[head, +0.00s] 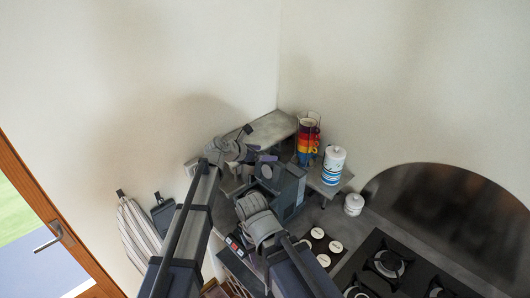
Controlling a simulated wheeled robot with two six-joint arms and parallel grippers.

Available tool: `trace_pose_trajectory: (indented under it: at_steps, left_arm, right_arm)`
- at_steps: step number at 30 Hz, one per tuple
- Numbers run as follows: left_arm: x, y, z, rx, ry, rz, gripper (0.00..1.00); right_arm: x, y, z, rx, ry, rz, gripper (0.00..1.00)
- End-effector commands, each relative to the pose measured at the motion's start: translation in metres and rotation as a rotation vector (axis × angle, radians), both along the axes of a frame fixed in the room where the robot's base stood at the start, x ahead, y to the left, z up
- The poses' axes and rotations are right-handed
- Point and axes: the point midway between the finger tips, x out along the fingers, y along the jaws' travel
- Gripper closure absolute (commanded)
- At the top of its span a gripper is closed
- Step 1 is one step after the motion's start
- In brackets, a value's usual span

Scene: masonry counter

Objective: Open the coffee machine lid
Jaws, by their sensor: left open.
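The coffee machine (290,187) is a dark blue-grey box on the counter in the corner, in the middle of the head view. Its upper left part is partly covered by my left gripper and my right wrist, so I cannot tell how its lid stands. My left gripper (258,145) is open, its dark fingers spread apart at the upper left of the machine. I cannot tell whether it touches the machine. My right arm reaches up in front of the machine. Its wrist hides the fingers.
A grey shelf (272,128) with a rack of coloured cups (307,138) stands behind. A striped canister (333,163) and a small white pot (354,204) are to the right, then the black hob (405,270). A striped towel (138,232) hangs on the left wall.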

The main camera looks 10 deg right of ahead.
Motion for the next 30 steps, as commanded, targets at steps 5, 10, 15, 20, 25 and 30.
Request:
trace_pose_trajectory:
  at_steps: [5, 10, 15, 20, 25, 30]
  left_arm:
    - [-0.025, 0.031, 0.0, 0.001, 0.0, 0.002, 0.05]
    - [-0.046, 0.06, 0.0, 0.0, 0.001, 0.003, 0.05]
    - [-0.061, 0.082, 0.0, 0.001, 0.0, 0.002, 0.05]
    - [-0.069, 0.094, 0.0, 0.0, 0.0, 0.001, 0.05]
    - [-0.071, 0.098, 0.0, 0.001, 0.0, -0.001, 0.05]
    - [-0.071, 0.097, 0.0, 0.001, 0.0, -0.001, 0.05]
  right_arm:
    - [0.0, 0.0, 0.0, 0.0, 0.0, 0.0, 0.5]
    - [0.0, 0.0, 0.0, 0.0, 0.0, 0.0, 0.5]
    - [0.0, 0.0, 0.0, 0.0, 0.0, 0.0, 0.5]
    - [0.0, 0.0, 0.0, 0.0, 0.0, 0.0, 0.5]
    - [0.0, 0.0, 0.0, 0.0, 0.0, 0.0, 0.5]
    - [0.0, 0.0, 0.0, 0.0, 0.0, 0.0, 0.5]
